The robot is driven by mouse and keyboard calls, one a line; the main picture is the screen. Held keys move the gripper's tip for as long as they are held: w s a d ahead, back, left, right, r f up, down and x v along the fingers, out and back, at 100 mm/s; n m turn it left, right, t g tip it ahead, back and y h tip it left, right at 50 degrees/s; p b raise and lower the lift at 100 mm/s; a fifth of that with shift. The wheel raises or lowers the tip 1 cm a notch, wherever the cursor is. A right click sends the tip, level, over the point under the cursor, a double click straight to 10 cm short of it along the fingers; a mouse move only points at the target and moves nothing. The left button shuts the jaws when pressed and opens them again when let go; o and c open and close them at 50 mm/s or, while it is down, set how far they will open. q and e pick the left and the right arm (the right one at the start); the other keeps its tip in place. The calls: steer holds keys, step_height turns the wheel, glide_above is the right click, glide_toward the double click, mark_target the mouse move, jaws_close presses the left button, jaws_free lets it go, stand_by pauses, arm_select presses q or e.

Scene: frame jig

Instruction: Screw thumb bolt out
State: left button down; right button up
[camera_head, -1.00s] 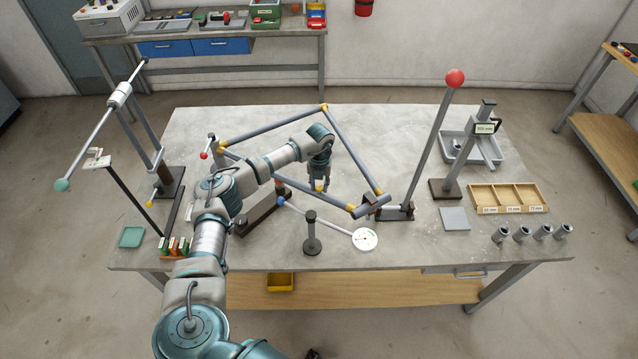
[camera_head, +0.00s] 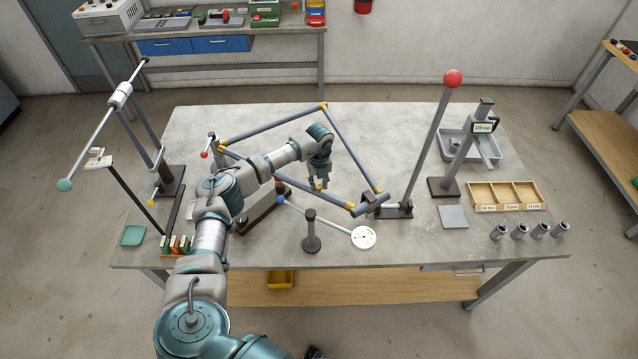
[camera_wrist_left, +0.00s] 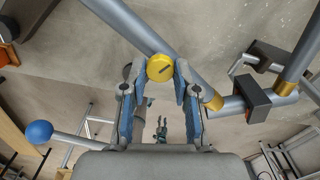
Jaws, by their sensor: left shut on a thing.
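The yellow thumb bolt (camera_wrist_left: 160,68) is a round knob with a dark slot, on a grey tube (camera_wrist_left: 140,30) of the frame in the left wrist view. My left gripper (camera_wrist_left: 160,75) is shut on it, with one finger on each side of the knob. In the head view my left gripper (camera_head: 319,184) points down at the front tube of the frame, and the bolt is mostly hidden between its fingers. The grey tube frame (camera_head: 272,130) has yellow corner joints and lies in the jig. My right gripper does not show.
A dial gauge (camera_head: 363,237) and a black post (camera_head: 311,235) stand in front of the frame. A tall lever with a red ball (camera_head: 453,79) rises at the right. A wooden tray (camera_head: 507,207) and several metal cylinders (camera_head: 520,232) sit at the right.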

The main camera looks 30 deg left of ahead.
mark_target(319, 184)
arm_select(q)
steer(key=shift+w+r, duration=0.15)
steer(key=c, duration=0.8)
jaws_free()
steer(key=shift+a, duration=0.1)
steer(key=shift+c, duration=0.2)
steer(key=shift+w+f, duration=0.1)
steer(key=shift+f, duration=0.15)
step_height(319, 184, up, 12)
steer(key=shift+w+a+f, duration=0.1)
